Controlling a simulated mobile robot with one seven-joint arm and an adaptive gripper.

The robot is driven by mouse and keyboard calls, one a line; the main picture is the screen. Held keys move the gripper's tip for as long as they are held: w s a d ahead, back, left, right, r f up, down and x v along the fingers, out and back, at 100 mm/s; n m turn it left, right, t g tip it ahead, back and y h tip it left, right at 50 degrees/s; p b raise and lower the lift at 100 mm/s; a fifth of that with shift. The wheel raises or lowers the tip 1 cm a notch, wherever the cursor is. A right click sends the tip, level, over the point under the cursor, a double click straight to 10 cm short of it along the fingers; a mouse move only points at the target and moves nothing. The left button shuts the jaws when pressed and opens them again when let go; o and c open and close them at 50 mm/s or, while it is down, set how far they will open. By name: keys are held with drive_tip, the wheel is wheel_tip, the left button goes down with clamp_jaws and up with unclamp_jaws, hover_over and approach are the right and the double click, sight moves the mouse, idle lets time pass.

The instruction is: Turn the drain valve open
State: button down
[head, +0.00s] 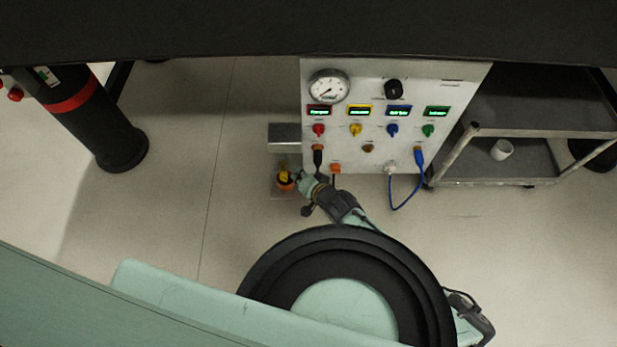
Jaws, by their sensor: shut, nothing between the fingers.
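A small yellow and orange fitting (285,179), which looks like the drain valve, sits at the lower left of the white instrument panel (382,82). It is small in this view, and I cannot tell which way its handle is turned. My gripper (299,180) comes in from the lower right, with its tip right beside the fitting's right side. The fingers look shut with nothing between them. I cannot tell whether they touch the fitting. My gripper may hide part of its right side.
The panel carries a round gauge (328,86), a black knob (393,89), several coloured knobs and lit displays. A blue cable (417,184) loops below it. A metal cart (515,132) with a white cup (502,149) stands right. Floor left of the fitting is clear.

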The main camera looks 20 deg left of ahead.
sight(284, 177)
drive_tip(key=shift+s+a+f, duration=0.2)
drive_tip(key=shift+a+f, duration=0.5)
drive_tip(key=shift+f, duration=0.2)
